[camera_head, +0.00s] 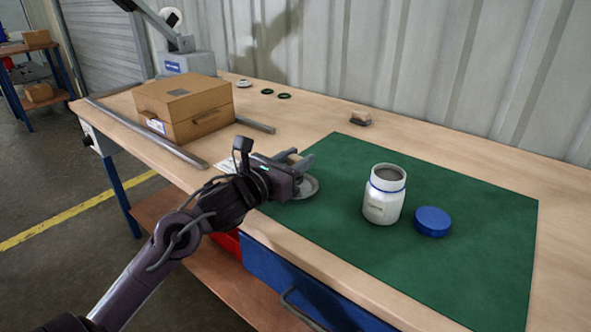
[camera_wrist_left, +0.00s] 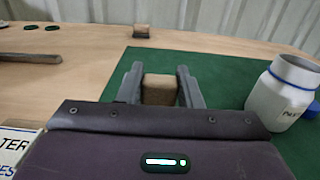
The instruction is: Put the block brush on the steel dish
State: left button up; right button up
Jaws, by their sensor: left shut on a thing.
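My left gripper (camera_head: 301,164) is shut on a tan wooden block, which I take as the block brush (camera_head: 293,158). In the left wrist view the block brush (camera_wrist_left: 160,89) sits between the two fingers of the left gripper (camera_wrist_left: 161,84); its underside is hidden. My right gripper is not in view.
A similar tan block with a grey underside (camera_head: 361,118) lies behind the green mat (camera_head: 460,271). A white jar (camera_head: 383,205) and blue lid (camera_head: 432,221) stand right of the dish. A cardboard box (camera_head: 185,112), metal bars and dark rings lie at the left and back.

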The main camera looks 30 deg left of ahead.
pick_arm(q)
jog(key=shift+f, duration=0.7)
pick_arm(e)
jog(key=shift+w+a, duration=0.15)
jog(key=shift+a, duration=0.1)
pick_arm(q)
jog(key=o, duration=1)
jog(key=shift+f, duration=0.1)
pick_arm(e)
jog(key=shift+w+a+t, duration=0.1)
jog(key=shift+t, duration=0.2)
